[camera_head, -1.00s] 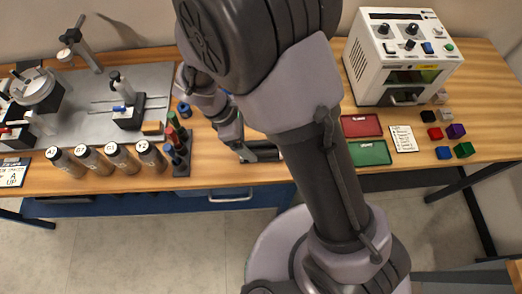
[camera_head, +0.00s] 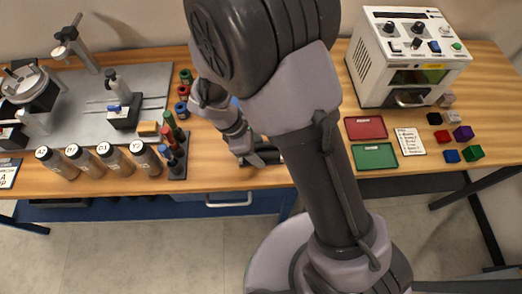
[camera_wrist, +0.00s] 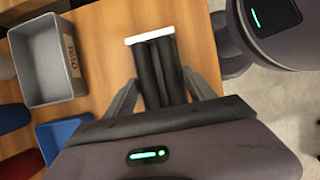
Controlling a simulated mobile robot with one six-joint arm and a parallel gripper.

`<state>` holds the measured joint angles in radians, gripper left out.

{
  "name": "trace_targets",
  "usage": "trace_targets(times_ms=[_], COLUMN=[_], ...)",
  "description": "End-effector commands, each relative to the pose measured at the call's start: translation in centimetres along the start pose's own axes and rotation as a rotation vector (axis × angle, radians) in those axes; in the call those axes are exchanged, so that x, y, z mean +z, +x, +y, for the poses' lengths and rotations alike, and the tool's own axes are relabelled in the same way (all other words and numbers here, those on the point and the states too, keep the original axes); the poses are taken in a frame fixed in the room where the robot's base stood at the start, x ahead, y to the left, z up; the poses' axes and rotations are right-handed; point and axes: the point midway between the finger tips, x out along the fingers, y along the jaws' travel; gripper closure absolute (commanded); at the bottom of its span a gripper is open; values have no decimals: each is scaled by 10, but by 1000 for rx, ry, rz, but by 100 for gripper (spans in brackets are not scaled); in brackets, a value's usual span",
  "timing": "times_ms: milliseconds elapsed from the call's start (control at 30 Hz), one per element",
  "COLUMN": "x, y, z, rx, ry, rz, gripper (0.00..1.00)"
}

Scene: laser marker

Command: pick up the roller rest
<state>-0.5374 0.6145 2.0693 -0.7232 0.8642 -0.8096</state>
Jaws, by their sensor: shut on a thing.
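The roller rest (camera_wrist: 158,62) shows in the wrist view as dark parallel rollers with a white end plate, lying over the wooden table. My gripper (camera_wrist: 160,88) has one finger on each side of it and is shut on it. Its near end is hidden by my gripper body. In the head view, my gripper (camera_head: 262,157) is low at the table's front edge, and the roller rest is mostly hidden behind my arm. I cannot tell whether it is clear of the table top.
A grey bin (camera_wrist: 47,60) and a blue tray (camera_wrist: 62,133) show in the wrist view. In the head view, a stamp rack (camera_head: 173,155) and bottles (camera_head: 103,160) stand left of my gripper. Red (camera_head: 366,128) and green (camera_head: 374,156) trays lie to its right, before a white machine (camera_head: 375,62).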

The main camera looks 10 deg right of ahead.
Motion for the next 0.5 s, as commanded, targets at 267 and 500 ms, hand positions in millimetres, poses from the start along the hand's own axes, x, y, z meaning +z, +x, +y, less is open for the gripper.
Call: trace_targets(times_ms=[267,500], x=[0,4], y=[0,-11], z=[0,0], rx=[1,1], ry=[1,1], rz=[1,1], gripper=[100,100])
